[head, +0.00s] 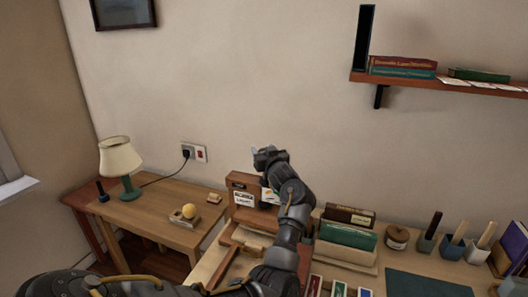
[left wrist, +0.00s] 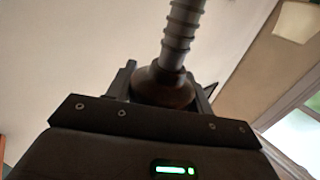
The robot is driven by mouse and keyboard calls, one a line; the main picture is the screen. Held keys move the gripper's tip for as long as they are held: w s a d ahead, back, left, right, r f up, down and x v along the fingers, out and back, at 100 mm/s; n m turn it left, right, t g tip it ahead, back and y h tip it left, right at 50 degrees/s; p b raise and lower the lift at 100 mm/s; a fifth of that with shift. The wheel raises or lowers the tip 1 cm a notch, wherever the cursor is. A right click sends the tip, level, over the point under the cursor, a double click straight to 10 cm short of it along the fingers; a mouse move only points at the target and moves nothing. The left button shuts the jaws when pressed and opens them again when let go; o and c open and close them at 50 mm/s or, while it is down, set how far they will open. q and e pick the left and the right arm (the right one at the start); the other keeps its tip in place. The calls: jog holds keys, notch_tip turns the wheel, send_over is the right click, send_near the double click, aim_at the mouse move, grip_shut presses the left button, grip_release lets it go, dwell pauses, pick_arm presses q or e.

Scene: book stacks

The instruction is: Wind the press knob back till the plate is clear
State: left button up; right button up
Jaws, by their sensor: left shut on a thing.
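The wooden press (head: 241,187) stands on the desk against the wall, partly covered by my left arm. My left gripper (head: 268,156) is at the top of the press. In the left wrist view it is shut on the dark brown round knob (left wrist: 162,88), with one finger on each side. The grey threaded screw (left wrist: 183,28) runs out from the knob. The press plate cannot be made out behind my arm, so its gap cannot be told. My right gripper is not in view.
A side table with a lamp (head: 120,165) and a yellow ball (head: 189,211) stands at left. Green books (head: 347,236), a tape roll (head: 397,238) and several pots stand right of my arm. A dark green mat (head: 425,287) lies at front right. A wall shelf (head: 440,82) hangs above.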

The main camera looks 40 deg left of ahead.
pick_arm(q)
jog(key=shift+n+g+y, duration=0.4)
jog(key=shift+g, duration=0.1)
jog(key=shift+n+g+y, duration=0.3)
jog(key=shift+n+g, duration=0.2)
jog(key=shift+g, duration=0.2)
jog(key=n+g+b, duration=0.1)
jog(key=g+b, duration=0.1)
jog(key=n+g+y+b, duration=0.1)
jog(key=g, duration=0.1)
jog(key=shift+s+a+f+n+b, duration=0.1)
jog(key=shift+s+f+n+b, duration=0.2)
jog(key=shift+b, duration=0.1)
jog(key=shift+r+g+b, duration=0.2)
jog(key=shift+g+b, duration=0.1)
jog(key=shift+g, duration=0.1)
jog(key=shift+n, duration=0.3)
jog(key=o, duration=1)
jog(key=shift+c, duration=0.2)
jog(key=shift+r, duration=0.1)
